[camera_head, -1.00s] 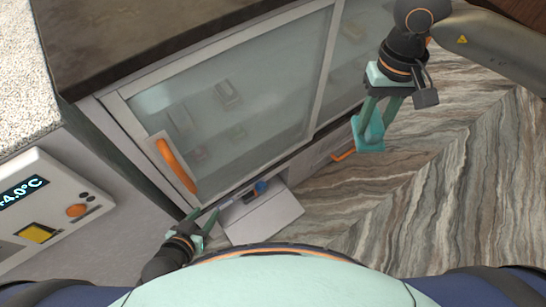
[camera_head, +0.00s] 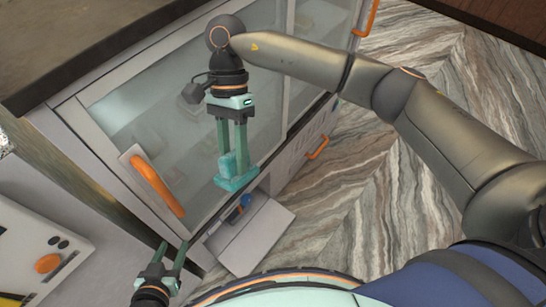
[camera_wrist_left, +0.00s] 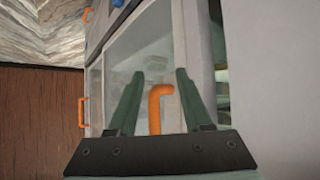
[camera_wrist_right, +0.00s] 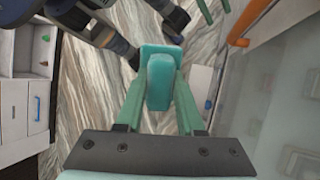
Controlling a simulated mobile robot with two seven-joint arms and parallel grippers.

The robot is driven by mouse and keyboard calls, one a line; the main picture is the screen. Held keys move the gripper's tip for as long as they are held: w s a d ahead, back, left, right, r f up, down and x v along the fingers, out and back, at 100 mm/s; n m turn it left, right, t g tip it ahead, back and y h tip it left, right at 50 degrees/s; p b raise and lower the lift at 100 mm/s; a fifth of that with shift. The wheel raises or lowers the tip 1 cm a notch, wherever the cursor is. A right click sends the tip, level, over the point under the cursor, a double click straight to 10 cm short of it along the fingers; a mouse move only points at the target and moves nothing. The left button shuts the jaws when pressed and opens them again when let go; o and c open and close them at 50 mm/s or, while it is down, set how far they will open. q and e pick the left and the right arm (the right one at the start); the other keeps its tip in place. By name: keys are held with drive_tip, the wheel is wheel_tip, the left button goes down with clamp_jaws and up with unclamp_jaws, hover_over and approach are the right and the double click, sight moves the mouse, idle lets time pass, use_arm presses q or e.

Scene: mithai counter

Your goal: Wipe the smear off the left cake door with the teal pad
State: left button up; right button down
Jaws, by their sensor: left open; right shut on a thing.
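The teal pad (camera_head: 236,182) is in my right gripper (camera_head: 233,165), which is shut on its handle block. In the right wrist view the pad (camera_wrist_right: 160,50) shows between the fingertips. The right gripper hangs in front of the left cake door (camera_head: 185,130), a glass door with an orange handle (camera_head: 157,186). I cannot tell whether the pad touches the glass. A pale haze (camera_head: 122,108) shows on the upper left of the glass; its edges are unclear. My left gripper (camera_head: 172,250) is open and empty below the handle. In the left wrist view the handle (camera_wrist_left: 157,108) appears between its fingers.
A dark counter top (camera_head: 60,50) overhangs the case. A control panel (camera_head: 30,250) stands at the left. The striped floor (camera_head: 375,150) at the right is clear.

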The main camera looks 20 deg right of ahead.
drive_tip(key=w+a+f+m+t+y+b, duration=0.2)
drive_tip(key=m+t+y+b, duration=0.15)
drive_tip(key=m+y, duration=0.35)
drive_tip(key=w+a+f+m+t+y+b, duration=0.1)
drive_tip(key=w+f+m+t+y+b, duration=0.2)
drive_tip(key=m, duration=0.6)
drive_tip(key=w+d+f+m+t+h+b, duration=0.35)
drive_tip(key=d+f+m+t+b, duration=0.55)
drive_tip(key=d+m+t, duration=0.45)
use_arm(q)
wheel_tip(320, 180, down, 10)
drive_tip(key=w+d+t, duration=0.1)
drive_tip(key=w, duration=0.1)
drive_tip(key=shift+w+d+m+h+p, duration=0.15)
drive_tip(key=shift+d+m+h+p, duration=0.15)
drive_tip(key=shift+h, duration=0.1)
use_arm(e)
drive_tip(key=shift+w+a+f+n+t+y, duration=0.1)
drive_tip(key=shift+w+a+n+t, duration=0.1)
drive_tip(key=shift+w+a+t, duration=0.5)
drive_tip(key=shift+w+a+f+n+t+y, duration=0.15)
drive_tip(key=shift+w+a+t, duration=0.2)
drive_tip(key=shift+w, duration=0.6)
drive_tip(key=shift+w+a+r+n+t, duration=0.1)
drive_tip(key=shift+w+a+n+t, duration=0.1)
drive_tip(key=shift+w+a+t, duration=0.5)
drive_tip(key=shift+w+a+g, duration=0.2)
drive_tip(key=shift+w+g, duration=0.05)
drive_tip(key=shift+w, duration=0.5)
